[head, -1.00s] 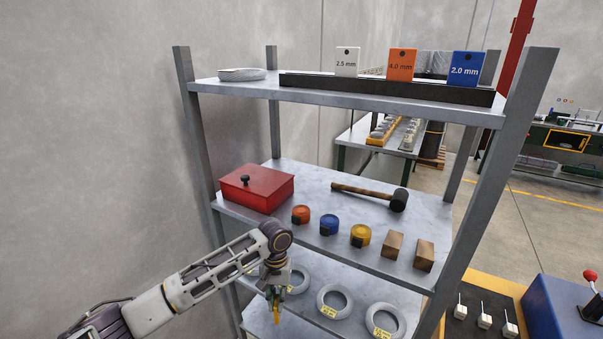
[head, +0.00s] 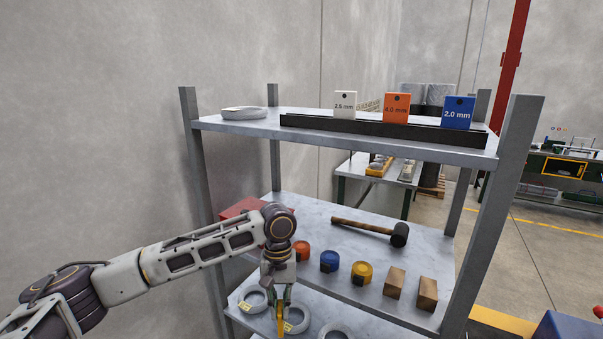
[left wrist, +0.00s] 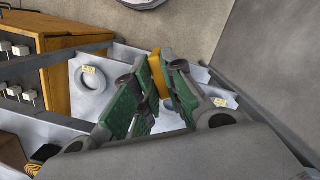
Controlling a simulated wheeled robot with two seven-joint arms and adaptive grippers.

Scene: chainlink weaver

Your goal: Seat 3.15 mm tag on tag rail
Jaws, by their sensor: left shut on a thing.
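My left gripper (head: 280,308) hangs pointing down in front of the rack's middle shelf edge. It is shut on a yellow tag (head: 281,324), whose print I cannot read. In the left wrist view the yellow tag (left wrist: 157,78) sits between the green finger pads (left wrist: 160,95). The black tag rail (head: 320,124) runs along the top shelf, well above the gripper. On it stand a white 2.5 mm tag (head: 345,104), an orange 4.0 mm tag (head: 396,107) and a blue 2.0 mm tag (head: 458,112). My right gripper is not in view.
The middle shelf holds a partly hidden red box (head: 238,207), a mallet (head: 368,231), tape rolls (head: 330,261) and wooden blocks (head: 395,283). Rack posts (head: 505,200) flank the shelves; wire coils lie below.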

